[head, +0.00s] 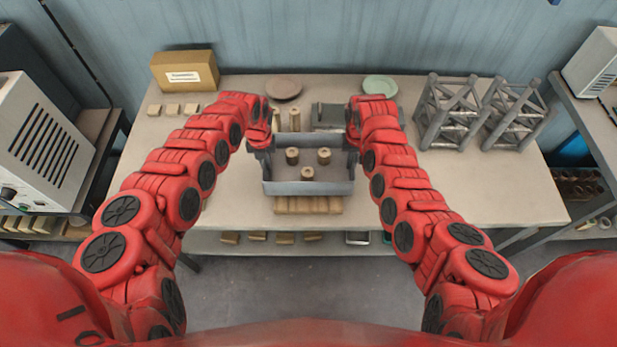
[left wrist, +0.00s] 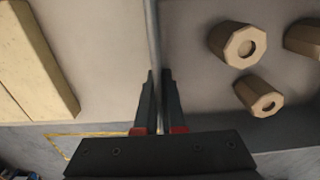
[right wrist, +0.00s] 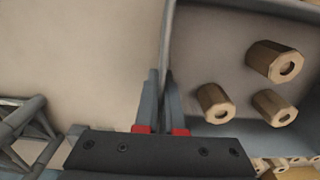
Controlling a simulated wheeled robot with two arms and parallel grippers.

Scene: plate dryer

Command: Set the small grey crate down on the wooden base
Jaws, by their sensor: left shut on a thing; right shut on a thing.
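The small grey crate (head: 307,188) is held level between my two grippers, with several wooden hexagonal pieces standing inside. My left gripper (head: 262,143) is shut on its left wall, whose rim (left wrist: 153,35) runs between the fingers (left wrist: 157,100) in the left wrist view. My right gripper (head: 351,140) is shut on its right wall, whose rim (right wrist: 167,40) runs between the fingers (right wrist: 161,100) in the right wrist view. The slatted wooden base (head: 308,206) shows below the crate's front wall; the crate hides the rest. I cannot tell whether they touch.
Grey metal frames (head: 450,112) stand on the table (head: 500,200) at the right. The table's front left and right are clear.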

